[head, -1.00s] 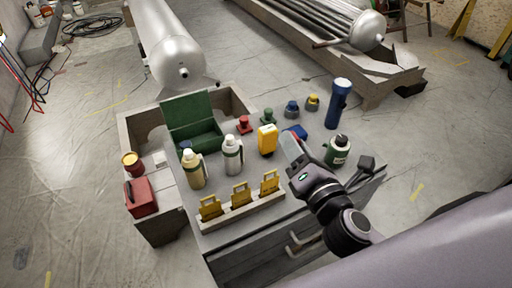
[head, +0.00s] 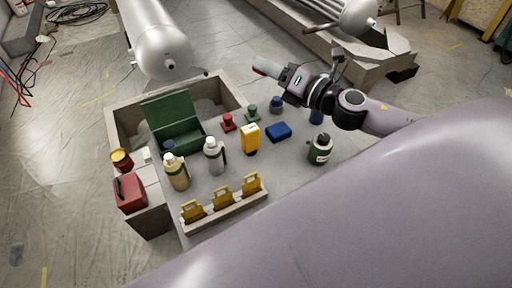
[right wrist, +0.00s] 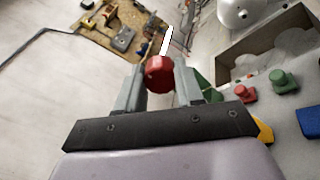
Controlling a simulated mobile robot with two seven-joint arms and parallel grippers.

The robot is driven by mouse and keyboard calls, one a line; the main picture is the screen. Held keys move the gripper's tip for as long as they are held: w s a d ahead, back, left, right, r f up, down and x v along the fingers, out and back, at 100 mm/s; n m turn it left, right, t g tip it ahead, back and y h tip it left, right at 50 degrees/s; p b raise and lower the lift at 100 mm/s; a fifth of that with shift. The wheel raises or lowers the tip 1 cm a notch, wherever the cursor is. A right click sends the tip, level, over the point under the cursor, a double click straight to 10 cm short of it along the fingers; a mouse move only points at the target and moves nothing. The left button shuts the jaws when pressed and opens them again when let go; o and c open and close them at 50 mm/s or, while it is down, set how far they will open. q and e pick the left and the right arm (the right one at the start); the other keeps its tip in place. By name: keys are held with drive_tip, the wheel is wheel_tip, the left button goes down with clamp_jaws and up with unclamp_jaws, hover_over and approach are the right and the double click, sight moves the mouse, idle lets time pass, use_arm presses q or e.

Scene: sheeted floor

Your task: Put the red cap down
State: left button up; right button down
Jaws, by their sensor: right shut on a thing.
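My right gripper (head: 266,67) is shut on a round red cap, raised above the far side of the grey workbench (head: 285,185). In the right wrist view the red cap (right wrist: 159,73) sits between the two grey fingertips, with clear space around it. A thin white strip shows just beyond it. In the head view only a small reddish bit shows at the fingertips. Another red knob-like piece (head: 227,122) stands on the workbench, and it also shows in the right wrist view (right wrist: 243,93). My left gripper is not in view.
Green (head: 252,114) and blue (head: 276,104) knob-like pieces stand near the bench's far edge. An open green box (head: 180,140), bottles, a yellow device (head: 250,138), a blue block (head: 278,132) and a dark green canister (head: 320,150) are nearby. A silver tank (head: 158,45) lies beyond.

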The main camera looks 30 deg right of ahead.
wheel_tip(320, 180, down, 18)
drive_tip(key=w+d+b, duration=0.1)
drive_tip(key=d+b, duration=0.1)
drive_tip(key=b, duration=0.4)
drive_tip(key=shift+r+b, duration=0.25)
drive_tip(key=shift+b, duration=0.15)
drive_tip(key=shift+f+b, duration=0.65)
drive_tip(key=shift+f, duration=0.05)
drive_tip(key=c, duration=0.7)
unclamp_jaws()
drive_tip(key=shift+r, duration=0.1)
